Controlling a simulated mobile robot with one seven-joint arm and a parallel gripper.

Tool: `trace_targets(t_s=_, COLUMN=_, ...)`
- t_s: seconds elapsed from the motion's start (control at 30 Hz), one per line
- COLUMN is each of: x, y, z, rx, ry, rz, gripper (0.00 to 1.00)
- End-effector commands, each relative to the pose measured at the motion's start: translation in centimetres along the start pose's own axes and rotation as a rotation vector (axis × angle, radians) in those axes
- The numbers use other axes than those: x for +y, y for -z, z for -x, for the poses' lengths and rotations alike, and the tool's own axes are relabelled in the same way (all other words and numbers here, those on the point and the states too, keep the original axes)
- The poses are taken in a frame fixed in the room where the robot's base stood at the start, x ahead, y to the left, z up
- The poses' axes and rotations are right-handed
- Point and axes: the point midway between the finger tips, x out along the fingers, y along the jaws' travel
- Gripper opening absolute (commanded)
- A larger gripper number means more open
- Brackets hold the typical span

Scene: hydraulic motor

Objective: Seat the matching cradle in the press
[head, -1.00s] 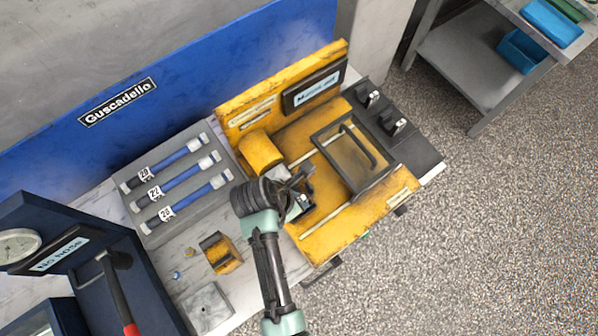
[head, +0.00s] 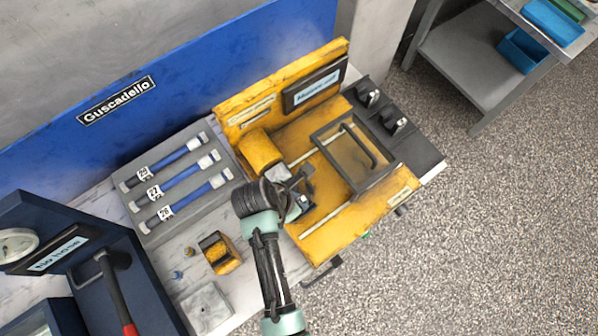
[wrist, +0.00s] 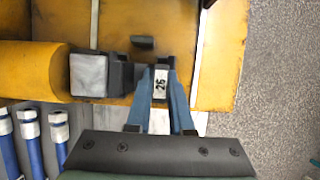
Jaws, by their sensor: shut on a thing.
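The yellow press (head: 330,226) stands on the bench with a yellow cylinder (head: 262,152) at its left and an open square frame at its right. My gripper (wrist: 160,85) is shut on a small dark cradle (wrist: 161,82) with a white label reading 26. The cradle is over the press bed, just right of a grey-faced dark block (wrist: 90,75) at the cylinder's end. Whether cradle and block touch, or the cradle rests on the bed, I cannot tell. In the head view my wrist partly covers this spot.
Two more labelled dark pieces, one at the back (head: 368,95) and one nearer (head: 394,123), sit on a black shelf at the right. Three blue hoses (head: 180,180) lie in a grey tray at the left. A small yellow block (head: 218,252) stands on the bench.

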Motion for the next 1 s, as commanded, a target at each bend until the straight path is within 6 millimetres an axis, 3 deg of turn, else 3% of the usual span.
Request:
trace_targets(t_s=0.87, x=0.1, y=0.5, z=-1.4, rx=-0.002, ry=-0.003, rz=-0.002, gripper=0.00)
trace_targets(t_s=0.9, x=0.1, y=0.5, z=-1.4, rx=-0.003, ry=-0.004, rz=-0.002, gripper=0.25)
trace_targets(t_s=1.0, x=0.1, y=0.5, z=-1.4, rx=-0.002, ry=-0.003, rz=-0.002, gripper=0.43)
